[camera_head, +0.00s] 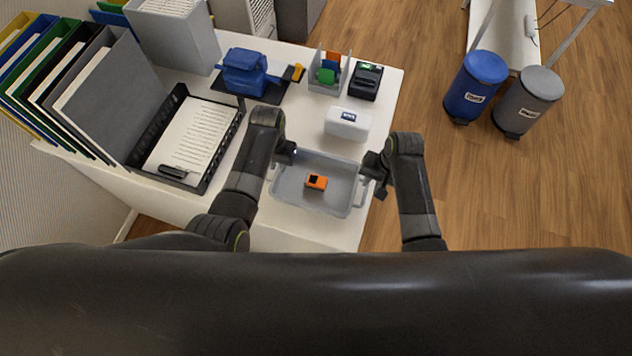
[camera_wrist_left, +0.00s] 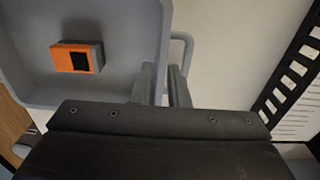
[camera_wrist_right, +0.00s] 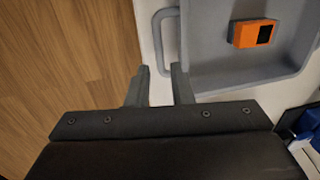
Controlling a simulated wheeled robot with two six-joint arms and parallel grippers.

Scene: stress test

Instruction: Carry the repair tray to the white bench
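The grey repair tray (camera_head: 346,178) lies on the white table (camera_head: 268,237), with an orange and black device (camera_head: 316,181) inside it. The tray also shows in the left wrist view (camera_wrist_left: 118,25) and the right wrist view (camera_wrist_right: 215,75). My left gripper (camera_head: 291,152) is at the tray's left side; its fingers are parted, close to the tray wall and a handle (camera_wrist_left: 188,50), and contact is unclear. My right gripper (camera_head: 374,170) is at the tray's right side; its fingers are parted, with the right handle (camera_wrist_right: 160,42) ahead of the gap.
A white box (camera_head: 347,124) stands just behind the tray. A black paper tray (camera_head: 222,150), binders (camera_head: 105,100) and a blue object (camera_head: 247,72) crowd the left and back. Blue (camera_head: 475,85) and grey (camera_head: 527,100) bins stand near white furniture (camera_head: 505,30) across open wooden floor.

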